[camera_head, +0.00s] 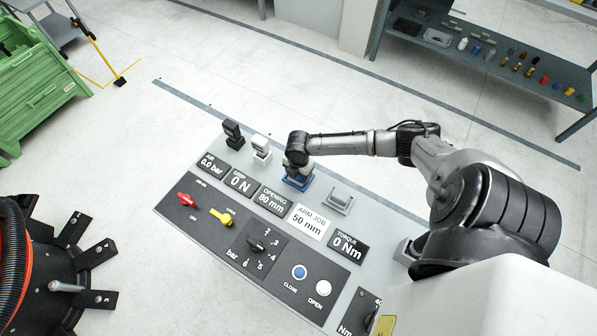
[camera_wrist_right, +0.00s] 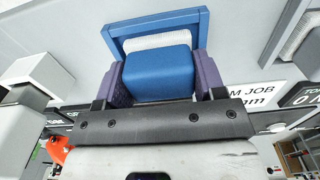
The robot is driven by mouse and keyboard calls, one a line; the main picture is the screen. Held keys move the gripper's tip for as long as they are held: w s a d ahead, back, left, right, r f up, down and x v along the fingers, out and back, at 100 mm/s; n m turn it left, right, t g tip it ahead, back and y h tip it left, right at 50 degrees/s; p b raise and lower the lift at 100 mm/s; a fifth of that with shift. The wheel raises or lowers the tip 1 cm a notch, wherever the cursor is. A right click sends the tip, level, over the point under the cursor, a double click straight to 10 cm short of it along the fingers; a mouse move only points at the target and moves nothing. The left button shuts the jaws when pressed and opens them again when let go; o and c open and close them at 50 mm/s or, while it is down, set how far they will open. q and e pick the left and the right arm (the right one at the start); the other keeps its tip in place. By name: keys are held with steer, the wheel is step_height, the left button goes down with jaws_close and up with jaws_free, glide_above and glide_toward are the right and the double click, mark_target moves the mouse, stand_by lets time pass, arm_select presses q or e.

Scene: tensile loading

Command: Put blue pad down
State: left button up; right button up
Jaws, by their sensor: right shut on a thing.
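The blue pad (camera_wrist_right: 158,73) is a rounded block between the two purple fingers of my right gripper (camera_wrist_right: 160,80). The gripper is shut on it. A blue square frame (camera_wrist_right: 158,20) lies around and behind the pad, with a pale ribbed surface inside it. In the head view my right gripper (camera_head: 298,163) is over this blue frame (camera_head: 298,183) on the grey console (camera_head: 215,140). The pad itself is hidden there by the gripper. I cannot tell whether the pad touches the console. My left gripper is in neither view.
A black pad (camera_head: 233,130) and a white pad (camera_head: 262,146) stand left of the gripper. A grey pad holder (camera_head: 338,200) is to its right. Display plates, a red lever (camera_head: 186,200), a yellow lever (camera_head: 221,216) and buttons lie in front on the console.

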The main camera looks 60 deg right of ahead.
steer(key=o, duration=0.8)
steer(key=shift+o, duration=0.2)
steer(key=shift+f, duration=0.15)
step_height(320, 180, up, 14)
steer(key=p, duration=0.1)
steer(key=shift+s, duration=0.15)
steer(key=shift+f, duration=0.1)
stand_by(0.3)
